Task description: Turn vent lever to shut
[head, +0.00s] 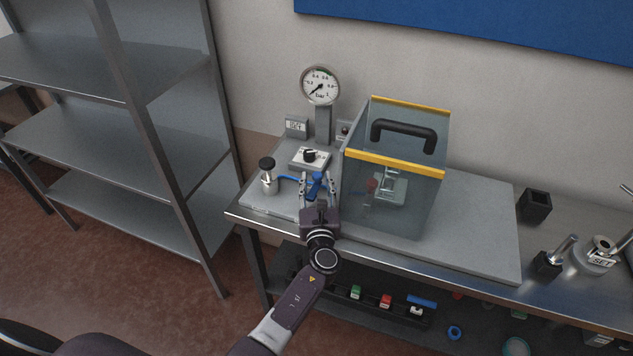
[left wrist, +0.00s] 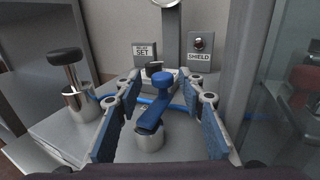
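The vent lever is a blue handle (left wrist: 162,98) on a short silver post (left wrist: 149,141). It stands on the grey plate of the bench and also shows in the head view as a blue lever (head: 316,184). My left gripper (head: 317,190) is over it, fingers spread. In the left wrist view the open fingers (left wrist: 165,105) stand on either side of the lever, with a visible gap to each side. The lever's long arm points toward the camera, slightly left. My right gripper is in no view.
A clear shield box (head: 392,200) with yellow edges stands close right of my gripper. A black-capped silver valve (head: 268,176) is to the left. Behind are a knob box (head: 310,157) and a pressure gauge (head: 320,86). A metal shelf (head: 130,140) stands left.

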